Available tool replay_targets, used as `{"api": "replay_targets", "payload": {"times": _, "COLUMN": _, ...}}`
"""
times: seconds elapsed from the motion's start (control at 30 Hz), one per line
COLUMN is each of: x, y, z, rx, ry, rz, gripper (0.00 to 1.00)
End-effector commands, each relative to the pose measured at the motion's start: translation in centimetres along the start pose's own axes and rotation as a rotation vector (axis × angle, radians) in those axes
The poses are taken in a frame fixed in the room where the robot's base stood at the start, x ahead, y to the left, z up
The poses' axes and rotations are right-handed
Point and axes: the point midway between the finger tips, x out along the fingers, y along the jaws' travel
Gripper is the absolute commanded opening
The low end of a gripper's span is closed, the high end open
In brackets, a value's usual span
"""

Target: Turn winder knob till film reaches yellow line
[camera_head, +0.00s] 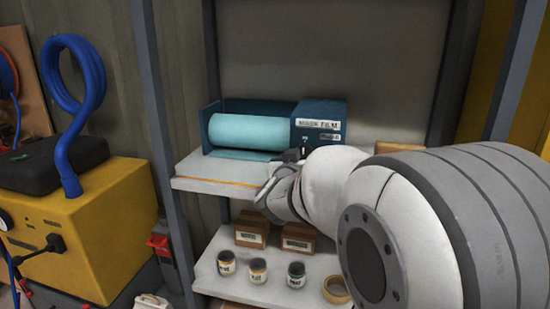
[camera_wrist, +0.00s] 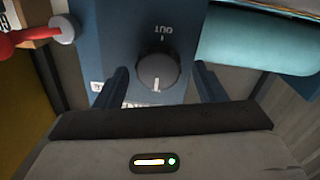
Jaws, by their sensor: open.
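The blue winder box (camera_head: 318,112) stands on the upper shelf, with a pale teal film roll (camera_head: 245,132) to its left. A short flat strip of film (camera_head: 250,155) lies below the roll, its front edge behind the yellow-orange line (camera_head: 215,181) on the shelf. In the wrist view the round dark knob (camera_wrist: 157,72) is on the blue face, its pale mark toward the picture's bottom, away from the upside-down "OUT". My gripper (camera_wrist: 162,75) is open, one finger each side of the knob, with gaps showing. My arm hides the knob in the head view.
The lower shelf (camera_head: 225,283) holds two small cardboard boxes (camera_head: 252,230), several jars (camera_head: 258,271) and a tape roll (camera_head: 336,290). Grey posts (camera_head: 165,150) frame the shelves. A yellow machine (camera_head: 95,235) with a blue hose (camera_head: 75,130) stands left. A red-handled thing (camera_wrist: 40,35) shows in the wrist view.

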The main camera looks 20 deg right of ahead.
Motion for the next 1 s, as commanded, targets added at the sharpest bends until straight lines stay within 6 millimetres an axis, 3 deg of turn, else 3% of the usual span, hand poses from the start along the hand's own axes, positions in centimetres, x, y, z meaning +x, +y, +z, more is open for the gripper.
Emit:
{"api": "replay_targets", "payload": {"times": 0.3, "x": 0.29, "y": -0.03, "z": -0.05, "rx": 0.0, "ry": 0.001, "rz": -0.001, "gripper": 0.63}}
{"api": "replay_targets", "payload": {"times": 0.83, "x": 0.25, "y": -0.11, "z": -0.04, "rx": 0.0, "ry": 0.0, "rz": -0.003, "gripper": 0.2}}
{"api": "replay_targets", "payload": {"times": 1.0, "x": 0.14, "y": -0.33, "z": -0.05, "rx": 0.007, "ry": 0.0, "rz": -0.006, "gripper": 0.19}}
